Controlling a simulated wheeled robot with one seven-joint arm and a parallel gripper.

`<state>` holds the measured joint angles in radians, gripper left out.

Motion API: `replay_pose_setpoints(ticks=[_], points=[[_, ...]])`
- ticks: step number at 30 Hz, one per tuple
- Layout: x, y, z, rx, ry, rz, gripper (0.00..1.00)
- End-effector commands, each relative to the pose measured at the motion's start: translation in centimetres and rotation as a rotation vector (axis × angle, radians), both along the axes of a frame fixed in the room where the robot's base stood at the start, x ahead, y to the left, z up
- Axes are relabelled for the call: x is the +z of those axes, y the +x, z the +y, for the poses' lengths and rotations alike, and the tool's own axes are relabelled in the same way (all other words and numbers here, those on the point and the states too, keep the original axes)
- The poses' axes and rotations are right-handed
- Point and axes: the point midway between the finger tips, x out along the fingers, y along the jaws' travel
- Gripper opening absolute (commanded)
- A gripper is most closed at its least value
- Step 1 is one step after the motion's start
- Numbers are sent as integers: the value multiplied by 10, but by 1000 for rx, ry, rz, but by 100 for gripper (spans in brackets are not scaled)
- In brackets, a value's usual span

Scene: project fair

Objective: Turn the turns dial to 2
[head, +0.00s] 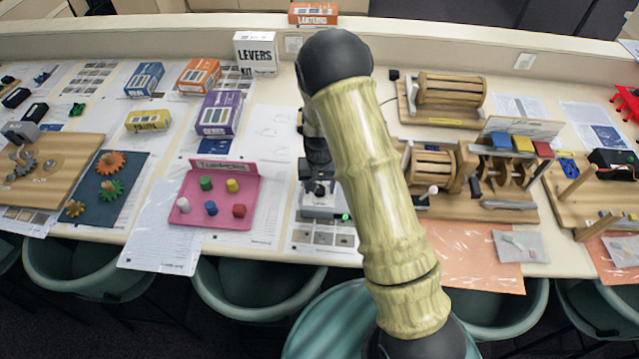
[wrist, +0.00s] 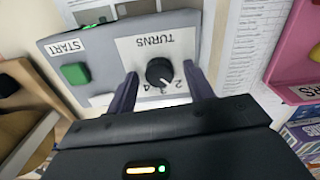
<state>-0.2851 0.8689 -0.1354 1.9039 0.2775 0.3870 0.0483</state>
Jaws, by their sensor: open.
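In the wrist view the turns dial (wrist: 160,72) is a round black knob on a white plate marked TURNS, which appears upside down. Small numbers show along its lower edge. A white mark on the knob points toward the lower right, but I cannot tell exactly which number it meets. My gripper (wrist: 162,78) is open, with one finger on each side of the dial; contact is not clear. In the head view my arm hides the dial and most of the grey control box (head: 322,208).
A green START button (wrist: 75,73) sits left of the dial in the wrist view. In the head view a pink tray (head: 190,218) with coloured pegs stands left of the box. A wooden machine (head: 470,205) stands to the right.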

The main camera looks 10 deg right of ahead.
Motion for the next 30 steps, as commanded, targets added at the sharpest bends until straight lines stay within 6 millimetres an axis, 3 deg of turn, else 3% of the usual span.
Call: replay_pose_setpoints(ticks=[5, 11, 30], points=[[6, 1, 0, 0, 0, -3, 52], [30, 1, 0, 0, 1, -4, 52], [150, 1, 0, 0, 1, -5, 52]])
